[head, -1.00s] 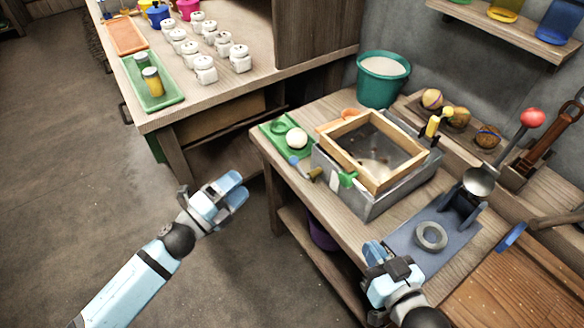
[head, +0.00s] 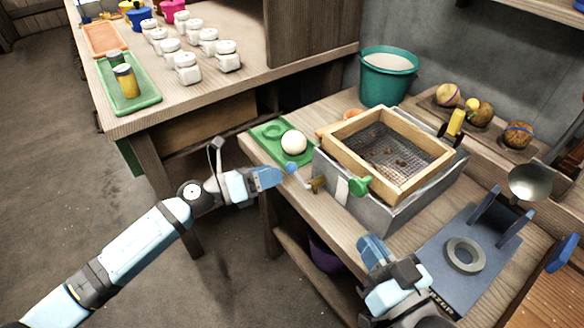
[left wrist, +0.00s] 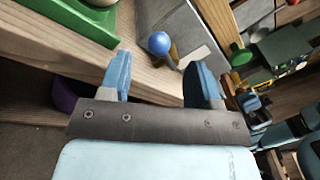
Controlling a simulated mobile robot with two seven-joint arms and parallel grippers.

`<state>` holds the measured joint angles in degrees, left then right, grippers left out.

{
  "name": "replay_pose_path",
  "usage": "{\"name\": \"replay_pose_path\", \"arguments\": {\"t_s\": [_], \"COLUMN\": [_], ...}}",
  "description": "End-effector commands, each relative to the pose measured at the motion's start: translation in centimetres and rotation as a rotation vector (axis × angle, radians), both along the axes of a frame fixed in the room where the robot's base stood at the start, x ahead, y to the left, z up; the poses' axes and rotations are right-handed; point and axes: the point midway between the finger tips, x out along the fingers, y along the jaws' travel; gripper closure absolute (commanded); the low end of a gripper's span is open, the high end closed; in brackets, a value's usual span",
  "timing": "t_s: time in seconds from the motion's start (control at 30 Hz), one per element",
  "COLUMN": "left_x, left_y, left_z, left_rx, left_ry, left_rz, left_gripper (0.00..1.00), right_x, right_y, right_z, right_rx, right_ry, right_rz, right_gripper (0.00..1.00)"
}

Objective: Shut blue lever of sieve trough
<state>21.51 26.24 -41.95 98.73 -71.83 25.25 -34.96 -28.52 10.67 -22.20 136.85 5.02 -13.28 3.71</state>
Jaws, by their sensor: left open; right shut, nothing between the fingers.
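The sieve trough (head: 372,207) is a grey metal box on the bench, with a wood-framed sieve (head: 437,163) on top. Its blue lever (head: 291,168) has a blue ball knob and sticks out from the trough's left side, by a brass fitting (head: 318,184). In the left wrist view the blue knob (left wrist: 159,43) lies just ahead of the fingers, nearer the right one. My left gripper (head: 270,178) is open and empty, just left of the knob and apart from it. My right gripper (head: 378,255) is shut and empty, in front of the trough.
A green tray (head: 262,131) with a white ball (head: 294,142) lies just behind the lever. A green knob (head: 361,186) is on the trough's front. A blue plate with a grey ring (head: 465,255) lies right of my right gripper. A teal bucket (head: 389,77) stands behind.

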Motion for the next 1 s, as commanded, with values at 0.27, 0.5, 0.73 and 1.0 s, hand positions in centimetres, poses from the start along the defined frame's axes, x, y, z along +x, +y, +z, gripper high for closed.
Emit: {"name": "replay_pose_path", "arguments": {"t_s": [0.27,0.5,0.73,1.0], "left_x": [1.9,2.4,2.4,2.4], "left_y": [-4.3,-5.4,-5.4,-5.4], "left_z": [0.0,0.0,0.0,-0.1], "left_rx": [-0.001,0.0,-0.001,0.0], "left_ry": [-0.001,0.001,0.002,0.002], "left_rz": [0.0,0.0,0.0,0.001], "left_gripper": [0.43,0.43,0.45,1.0], "right_x": [-0.1,-0.2,-0.2,-0.2], "right_y": [0.3,0.4,0.4,0.4], "right_z": [0.7,1.1,1.2,1.2], "right_rx": [0.026,0.034,0.035,0.035], "right_ry": [-0.037,-0.048,-0.052,-0.051], "right_rz": [0.01,0.013,0.014,0.013], "right_gripper": [1.0,1.0,1.0,1.0]}}
